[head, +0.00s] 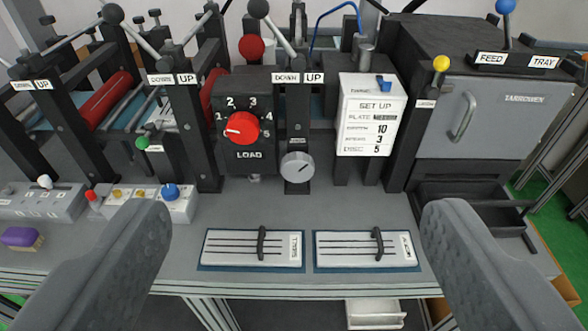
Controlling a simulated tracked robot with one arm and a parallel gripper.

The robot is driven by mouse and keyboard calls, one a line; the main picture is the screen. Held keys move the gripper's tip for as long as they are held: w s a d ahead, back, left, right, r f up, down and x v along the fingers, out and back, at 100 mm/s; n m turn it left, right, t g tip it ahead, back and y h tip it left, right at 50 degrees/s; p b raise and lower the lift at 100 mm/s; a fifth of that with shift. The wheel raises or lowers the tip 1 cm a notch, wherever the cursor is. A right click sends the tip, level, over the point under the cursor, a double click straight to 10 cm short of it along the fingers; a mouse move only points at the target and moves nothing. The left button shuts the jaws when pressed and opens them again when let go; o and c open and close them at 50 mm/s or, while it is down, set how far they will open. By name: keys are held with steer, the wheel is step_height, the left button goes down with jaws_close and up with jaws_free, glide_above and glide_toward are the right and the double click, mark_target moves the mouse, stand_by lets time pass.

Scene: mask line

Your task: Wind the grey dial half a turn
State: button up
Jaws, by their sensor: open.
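The grey dial (297,167) is a round knob low on a black post in the middle of the machine, below a DOWN/UP label. A dark mark on its face points up and to the right. My gripper (297,245) is open and empty, with one dark grey finger at the lower left and the other at the lower right. The dial shows between the fingers, farther off and untouched.
A red LOAD knob (241,128) sits left of the dial and a SET UP card (372,115) right of it. Two slider plates (253,261) (366,263) lie in front. Levers with ball ends rise above. The grey deck before the dial is clear.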

steer(key=shift+n+y, duration=0.4)
steer(key=shift+y, duration=0.4)
steer(key=p+x, duration=0.1)
steer(key=x, duration=0.2)
steer(key=p+x, duration=0.2)
steer(key=x, duration=0.1)
steer(key=p+x, duration=0.1)
steer(key=x, duration=0.2)
steer(key=shift+w+a+f+p, duration=0.3)
steer(key=m+g+h+p, duration=0.1)
steer(key=g+h+p, duration=0.15)
steer(key=p, duration=1.15)
glide_above(297, 171)
steer(key=s+a, duration=0.1)
steer(key=s, duration=1.3)
step_height(297, 171, down, 26)
steer(key=shift+t, duration=0.25)
steer(key=x, duration=1.2)
steer(key=shift+w+r, duration=0.1)
steer(key=shift+w, duration=0.2)
steer(key=shift+w+d, duration=0.15)
steer(key=shift+w, duration=0.5)
steer(key=c, duration=0.9)
